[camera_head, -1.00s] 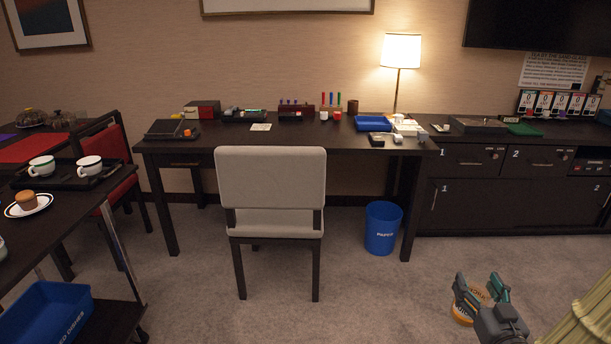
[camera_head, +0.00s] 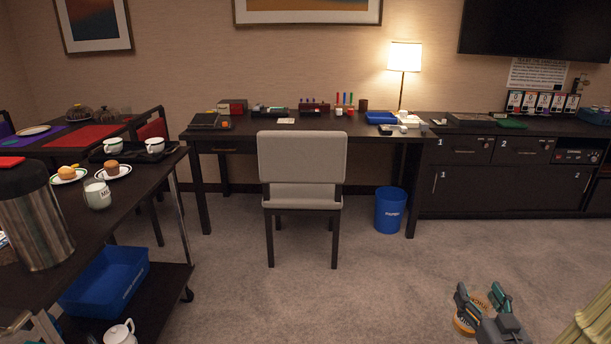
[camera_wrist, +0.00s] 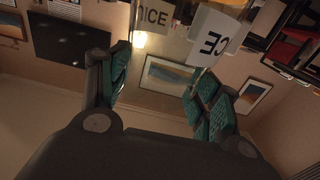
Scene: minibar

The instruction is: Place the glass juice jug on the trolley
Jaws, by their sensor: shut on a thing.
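My gripper (camera_head: 481,294) is at the lower right of the head view, shut on the glass juice jug (camera_head: 466,319). Only an orange, lettered part of the jug shows there, between and below the fingers. In the wrist view the jug's clear glass is hard to make out, but its white label (camera_wrist: 215,42) with black letters shows beyond the fingers. The dark trolley (camera_head: 150,205) stands at the left of the head view, well apart from my gripper. Its top carries cups and plates, and a blue bin (camera_head: 108,280) is on its lower shelf.
Open carpet (camera_head: 330,305) lies between my gripper and the trolley.

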